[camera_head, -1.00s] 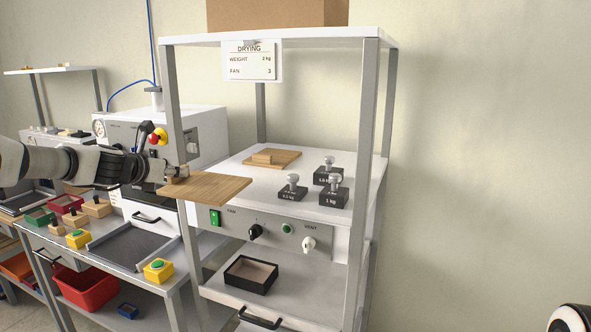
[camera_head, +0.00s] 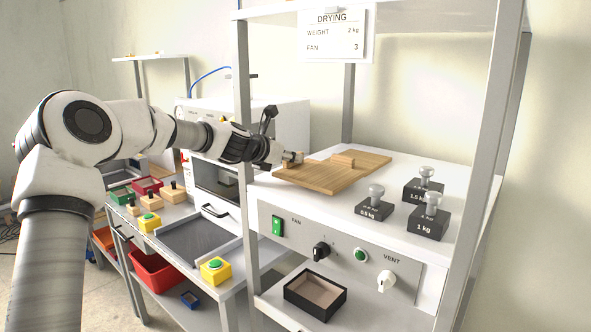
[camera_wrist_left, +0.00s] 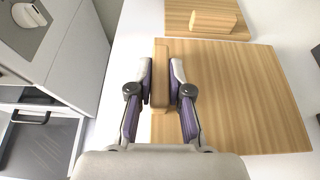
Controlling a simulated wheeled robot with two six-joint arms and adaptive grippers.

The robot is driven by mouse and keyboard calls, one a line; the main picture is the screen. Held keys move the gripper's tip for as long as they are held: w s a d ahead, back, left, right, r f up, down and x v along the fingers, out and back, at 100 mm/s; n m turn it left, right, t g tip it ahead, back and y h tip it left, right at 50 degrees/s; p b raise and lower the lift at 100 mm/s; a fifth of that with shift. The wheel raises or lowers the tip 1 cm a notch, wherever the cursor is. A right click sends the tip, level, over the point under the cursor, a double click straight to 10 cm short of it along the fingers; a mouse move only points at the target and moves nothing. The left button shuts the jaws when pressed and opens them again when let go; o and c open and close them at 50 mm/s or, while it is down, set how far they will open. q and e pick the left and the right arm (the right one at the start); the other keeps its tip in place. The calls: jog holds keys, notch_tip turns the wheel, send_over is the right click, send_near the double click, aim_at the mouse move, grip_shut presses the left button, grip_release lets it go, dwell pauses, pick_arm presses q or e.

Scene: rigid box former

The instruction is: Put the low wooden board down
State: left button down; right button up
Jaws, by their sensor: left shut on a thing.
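My left gripper (camera_head: 291,158) is shut on the upright wooden grip strip at the edge of the low wooden board (camera_head: 318,178). In the left wrist view the purple-padded fingers (camera_wrist_left: 161,80) stand on both sides of that strip, and the flat board (camera_wrist_left: 240,95) extends to the right. The board is level over the left part of the white dryer top (camera_head: 281,198). I cannot tell whether it touches the surface. A second wooden board (camera_wrist_left: 176,19) with a block on it lies just beyond, close to the held board's far edge. My right gripper is out of view.
Several black weights stand to the right, including the 0.5 kg (camera_head: 374,208) and 1 kg (camera_head: 428,222) ones. Grey frame posts (camera_head: 241,90) rise around the dryer top. A black box (camera_head: 315,296) sits on the shelf below. Bare white surface shows in front of the boards.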

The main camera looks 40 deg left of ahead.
pick_arm(q)
jog(key=shift+s+f+b, duration=0.25)
jog(key=shift+f+b, duration=0.15)
jog(key=shift+f, duration=0.5)
jog(key=shift+r, duration=0.2)
jog(key=shift+w+f, duration=0.15)
jog(key=shift+f, duration=0.05)
jog(key=c, duration=1.1)
grip_release()
jog(key=shift+r, duration=0.15)
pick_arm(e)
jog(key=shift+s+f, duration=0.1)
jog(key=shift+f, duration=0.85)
